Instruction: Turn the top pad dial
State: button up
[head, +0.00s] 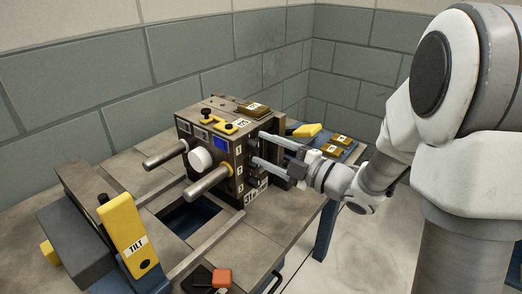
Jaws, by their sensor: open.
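A dark metal mould block (222,120) stands on the table. Its front face carries a white round knob (201,159), a blue screen (221,145) and two protruding metal rods. Which part is the top pad dial I cannot tell for sure. My gripper (260,147) reaches in from the right. It is open, with its two pale fingers apart, one above the other in the picture, pointing at the block's right side. The fingertips are at or very near that side; contact cannot be made out. What lies between the fingers is too small to tell, and part of that side is hidden behind them.
A yellow lever marked TILT (127,236) stands at the front left. A red-orange block (222,278) lies near the front edge. A yellow piece (307,130) and small brown labelled blocks (340,139) are behind my gripper. Grey block walls close off the back.

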jog(key=shift+x, duration=0.8)
grip_shut()
